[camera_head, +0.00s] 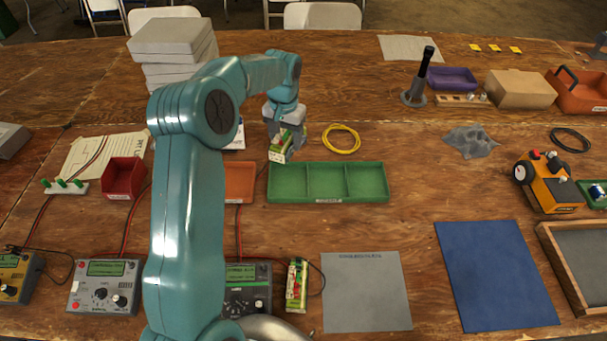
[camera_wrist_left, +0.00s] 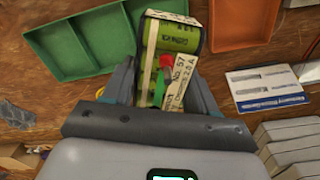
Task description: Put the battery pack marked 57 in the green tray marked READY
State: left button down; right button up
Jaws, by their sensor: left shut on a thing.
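My left gripper (camera_head: 283,126) is shut on a green and white battery pack (camera_head: 281,146). In the left wrist view the pack (camera_wrist_left: 172,60) sits between the fingers, and its label reads No. 57. The gripper holds it just behind the left end of the green tray (camera_head: 327,199), which has three compartments and looks empty. The tray's front label is too small to read. My right gripper is not in view.
An orange tray (camera_head: 239,183) stands left of the green tray. Another battery pack (camera_head: 297,285) lies by a charger (camera_head: 247,287) in front. A yellow cable coil (camera_head: 341,139) lies behind the green tray. A grey mat (camera_head: 366,291) and a blue mat (camera_head: 494,274) lie in front.

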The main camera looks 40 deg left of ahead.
pick_arm(q)
jog(key=p, duration=0.1)
send_over(289, 184)
notch_tip(289, 184, down, 11)
jog(key=shift+a, duration=0.15)
notch_tip(289, 184, down, 4)
jog(key=shift+s+r+p, duration=0.1)
jog(key=shift+p, duration=0.3)
jog(key=shift+f, duration=0.4)
jog(key=shift+r, duration=0.15)
jog(key=shift+c, duration=1.6)
grip_release()
jog(key=shift+f, duration=0.25)
jog(key=shift+r, duration=0.1)
